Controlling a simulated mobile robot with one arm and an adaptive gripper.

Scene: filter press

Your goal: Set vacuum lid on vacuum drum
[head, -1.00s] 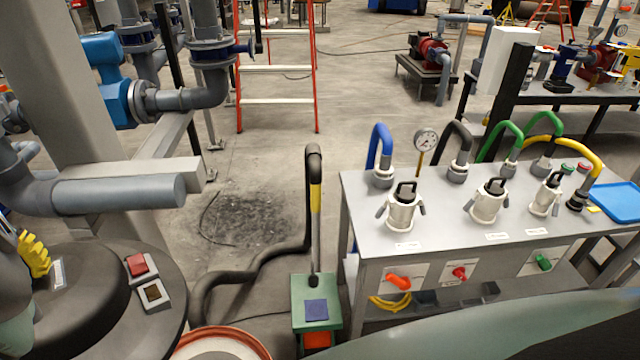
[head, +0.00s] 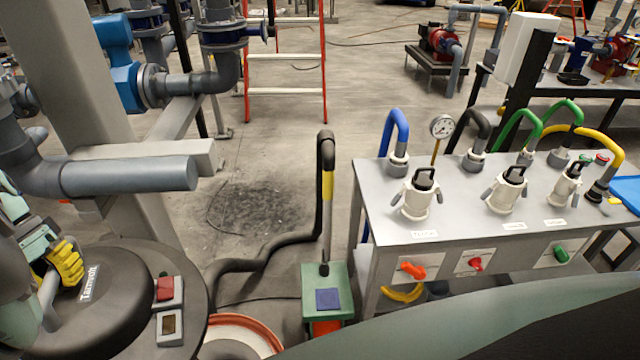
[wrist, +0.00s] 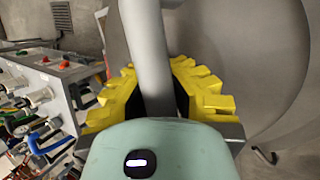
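The vacuum lid (head: 125,305) is a dark, rounded dome at the lower left of the head view, with a grey bar handle and a white label. My gripper (head: 62,265), with yellow ribbed fingers, is at the handle. In the wrist view the fingers (wrist: 158,90) lie on both sides of the light grey handle (wrist: 150,45) and look shut on it. The vacuum drum (head: 265,328), a pale open container with an orange-red rim, stands at the bottom of the head view. The lid overlaps its left side in the picture. The gap between them cannot be told.
A green wheeled stand (head: 325,285) with a black hose and yellow-black wand stands right of the drum. A metal bench (head: 400,245) with valves and coloured hoses is at the right. A grey column and pipe (head: 130,185) rise behind the lid.

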